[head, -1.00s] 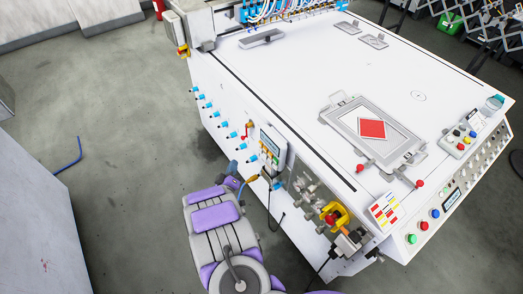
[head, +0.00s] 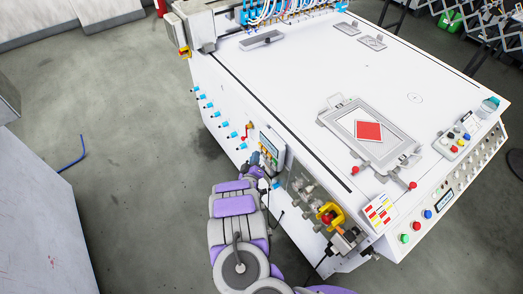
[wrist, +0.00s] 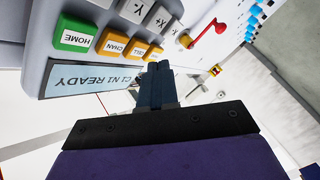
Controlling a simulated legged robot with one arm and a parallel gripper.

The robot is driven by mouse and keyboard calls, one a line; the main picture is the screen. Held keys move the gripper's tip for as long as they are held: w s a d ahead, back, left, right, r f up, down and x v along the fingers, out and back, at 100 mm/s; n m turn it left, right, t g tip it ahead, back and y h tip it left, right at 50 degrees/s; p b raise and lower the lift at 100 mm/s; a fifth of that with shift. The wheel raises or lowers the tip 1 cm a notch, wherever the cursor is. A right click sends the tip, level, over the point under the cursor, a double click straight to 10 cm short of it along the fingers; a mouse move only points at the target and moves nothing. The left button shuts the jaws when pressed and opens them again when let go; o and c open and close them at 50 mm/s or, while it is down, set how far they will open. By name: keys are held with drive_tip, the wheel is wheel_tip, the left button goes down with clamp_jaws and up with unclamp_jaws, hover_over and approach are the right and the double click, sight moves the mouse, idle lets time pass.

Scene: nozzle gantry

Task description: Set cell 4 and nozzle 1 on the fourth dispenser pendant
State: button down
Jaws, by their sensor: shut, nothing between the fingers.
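The pendant (head: 272,146) is a grey box on the left side face of the white gantry table. In the wrist view its display (wrist: 92,78) appears upside down and reads "C1 N1 READY". A green HOME key (wrist: 74,33) and several orange keys, one marked CHAN (wrist: 112,44), run above the display. Grey axis keys (wrist: 158,20) lie beyond them. My gripper (wrist: 158,66) is shut and empty, its tips beside the rightmost orange key (wrist: 154,52). I cannot tell whether they touch. In the head view my gripper (head: 255,160) is at the pendant's lower left.
A red lever (wrist: 208,38) and a row of blue-capped fittings (head: 213,113) sit beside the pendant. A yellow-and-red switch (head: 330,215) is on the near corner. A framed plate with a red diamond (head: 368,131) lies on the table.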

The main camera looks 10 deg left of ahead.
drive_tip(key=shift+d+r, duration=0.2)
drive_tip(key=shift+d, duration=0.55)
drive_tip(key=shift+a, duration=0.3)
drive_tip(key=shift+w+a+f, duration=0.1)
drive_tip(key=shift+w+a, duration=0.1)
drive_tip(key=shift+w, duration=0.15)
drive_tip(key=shift+d, duration=0.3)
idle(0.9)
